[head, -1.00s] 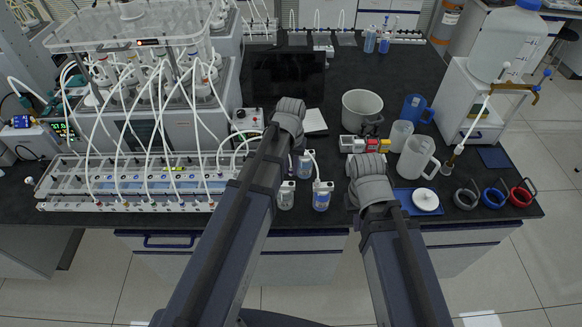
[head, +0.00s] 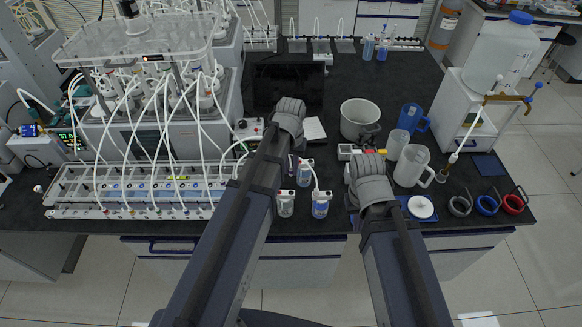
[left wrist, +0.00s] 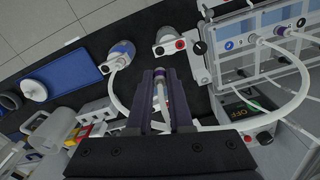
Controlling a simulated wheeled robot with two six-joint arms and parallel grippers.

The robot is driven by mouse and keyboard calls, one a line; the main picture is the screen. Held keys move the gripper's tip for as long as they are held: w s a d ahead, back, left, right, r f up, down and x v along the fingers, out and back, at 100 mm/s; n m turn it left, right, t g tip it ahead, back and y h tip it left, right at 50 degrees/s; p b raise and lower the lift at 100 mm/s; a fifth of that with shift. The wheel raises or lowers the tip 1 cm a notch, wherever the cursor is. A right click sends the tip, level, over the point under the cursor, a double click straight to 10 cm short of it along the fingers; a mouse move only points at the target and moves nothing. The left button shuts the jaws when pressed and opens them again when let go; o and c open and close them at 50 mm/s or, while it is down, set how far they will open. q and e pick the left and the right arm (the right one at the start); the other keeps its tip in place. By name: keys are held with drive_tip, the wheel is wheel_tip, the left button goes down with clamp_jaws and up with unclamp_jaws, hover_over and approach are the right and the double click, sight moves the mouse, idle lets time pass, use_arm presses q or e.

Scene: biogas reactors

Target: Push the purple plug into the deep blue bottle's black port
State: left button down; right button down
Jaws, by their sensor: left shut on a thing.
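My left gripper (left wrist: 163,88) is shut on a slim pale and purplish piece that I take for the purple plug (left wrist: 162,88). In the head view my left arm hides most of it; a small purple bit shows beside the wrist. A bottle with blue contents (head: 320,209), seemingly the deep blue bottle, stands upright at the bench's front; it also shows in the left wrist view (left wrist: 122,51), with a white tube at its cap. The plug is apart from this bottle.
A paler bottle (head: 285,207) and a third bottle (head: 305,172) stand close by. Left is a tubed reactor rack (head: 130,211). Right are a pot (head: 360,118), jugs (head: 411,166), a blue tray with a white lid (head: 421,207) and coloured rings (head: 487,205).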

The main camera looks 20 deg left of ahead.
sight(291, 168)
use_arm(q)
drive_tip(key=shift+r+p, duration=1.2)
drive_tip(key=shift+r, duration=0.1)
drive_tip(key=shift+r+p, duration=0.8)
drive_tip(key=shift+w+d, duration=0.1)
drive_tip(key=shift+d, duration=0.1)
drive_tip(key=w+d, duration=0.2)
drive_tip(key=d, duration=1)
drive_tip(key=shift+w, duration=0.4)
drive_tip(key=shift+f, duration=0.1)
drive_tip(key=shift+f+b, duration=6.15)
drive_tip(key=shift+b, duration=0.1)
